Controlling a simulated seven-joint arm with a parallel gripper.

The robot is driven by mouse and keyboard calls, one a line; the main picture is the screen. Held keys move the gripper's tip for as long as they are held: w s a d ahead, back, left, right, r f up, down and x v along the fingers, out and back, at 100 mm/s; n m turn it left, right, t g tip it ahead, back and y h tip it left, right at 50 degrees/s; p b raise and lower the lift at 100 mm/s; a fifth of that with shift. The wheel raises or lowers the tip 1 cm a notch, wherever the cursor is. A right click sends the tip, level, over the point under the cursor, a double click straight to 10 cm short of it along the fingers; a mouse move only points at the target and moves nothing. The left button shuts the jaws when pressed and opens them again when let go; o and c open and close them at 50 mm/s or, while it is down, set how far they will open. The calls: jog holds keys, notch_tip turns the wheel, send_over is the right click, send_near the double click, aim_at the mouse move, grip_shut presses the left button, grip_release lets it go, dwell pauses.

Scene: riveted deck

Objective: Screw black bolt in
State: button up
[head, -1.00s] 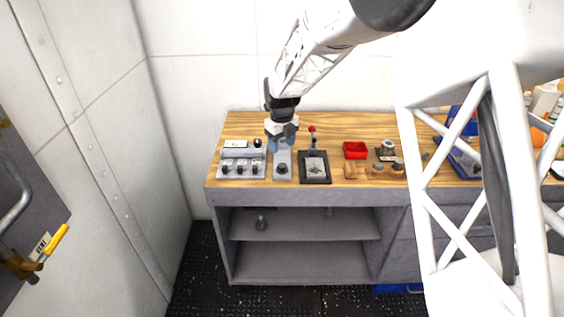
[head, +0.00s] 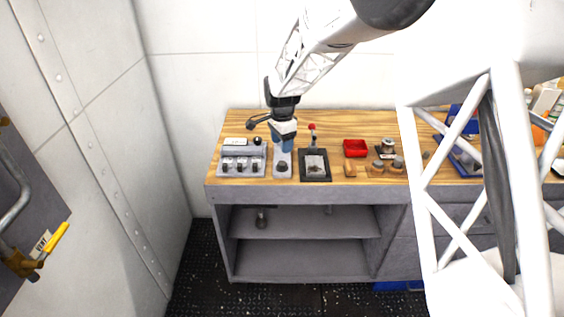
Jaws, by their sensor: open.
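My gripper (head: 282,145), with a white body and blue fingers, is above the back part of a narrow grey plate (head: 281,176) on the wooden bench. It is open, and I see nothing held in it. A dark round piece (head: 282,166) sits on the plate's front part, below the fingers in the picture. It may be the black bolt, but it is too small to tell. A grey block with several black knob-like pieces (head: 242,167) stands to the left. The gripper hides part of the plate's back, and the gap between fingers and plate is unclear.
A dark-framed plate (head: 315,178) with a red-topped lever (head: 312,130) stands just right. The bench's (head: 350,121) back strip is mostly clear.

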aim_at(282, 163)
jog(key=n, duration=0.5)
jog(key=shift+n, duration=0.4)
jog(key=n, duration=0.5)
jog(key=shift+s+f, duration=0.1)
jog(key=n, duration=1.2)
jog(key=shift+f, duration=0.1)
jog(key=shift+f, duration=0.1)
jog(key=shift+f, duration=3.8)
